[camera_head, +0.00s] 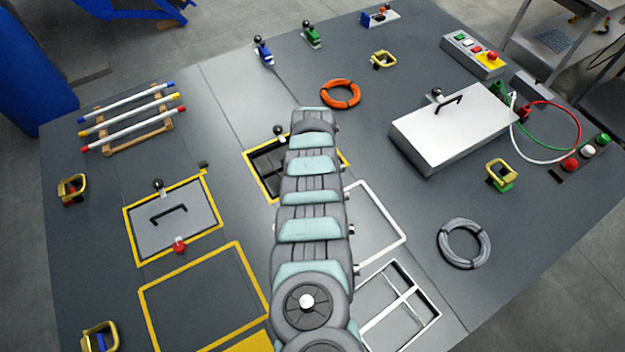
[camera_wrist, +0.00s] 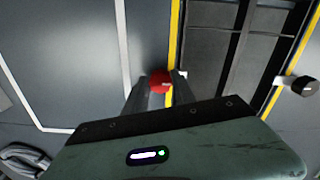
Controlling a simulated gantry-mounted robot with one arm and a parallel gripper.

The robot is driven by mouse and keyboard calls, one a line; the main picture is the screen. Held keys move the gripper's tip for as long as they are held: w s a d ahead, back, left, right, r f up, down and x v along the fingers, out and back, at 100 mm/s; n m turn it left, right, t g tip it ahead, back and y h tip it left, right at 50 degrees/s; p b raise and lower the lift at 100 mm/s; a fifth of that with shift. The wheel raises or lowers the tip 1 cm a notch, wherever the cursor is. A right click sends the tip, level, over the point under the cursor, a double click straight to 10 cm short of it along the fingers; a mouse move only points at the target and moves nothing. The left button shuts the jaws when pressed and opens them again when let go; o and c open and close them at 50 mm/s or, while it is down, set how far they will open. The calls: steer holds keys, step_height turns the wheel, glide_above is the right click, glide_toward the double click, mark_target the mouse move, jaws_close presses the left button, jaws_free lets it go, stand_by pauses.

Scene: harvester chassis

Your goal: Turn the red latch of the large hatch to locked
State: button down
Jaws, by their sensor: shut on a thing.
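In the wrist view a red latch (camera_wrist: 160,82) sits between the two fingertips of my gripper (camera_wrist: 160,88), which is shut on it. The latch is beside the yellow edge of a dark, barred opening (camera_wrist: 222,48). Only part of the latch shows, so its turned position cannot be told. In the head view my arm covers the gripper and this latch. The yellow-edged opening (camera_head: 265,170) shows partly to the left of my arm. A grey hatch panel (camera_head: 195,219) with a black handle lies further left, with another red knob (camera_head: 179,246) at its near edge.
A black knob (camera_wrist: 303,85) stands across the opening from my gripper. A white outline (camera_wrist: 123,50) lies to the left in the wrist view. A raised metal box (camera_head: 450,140) with a handle, an orange ring (camera_head: 341,94) and a grey ring (camera_head: 464,243) are on the deck.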

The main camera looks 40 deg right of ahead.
stand_by(0.5)
steer(key=c, duration=1)
jaws_free()
steer(key=shift+c, duration=0.2)
step_height(320, 180, up, 11)
steer(key=shift+p, duration=0.35)
steer(key=shift+f, duration=0.1)
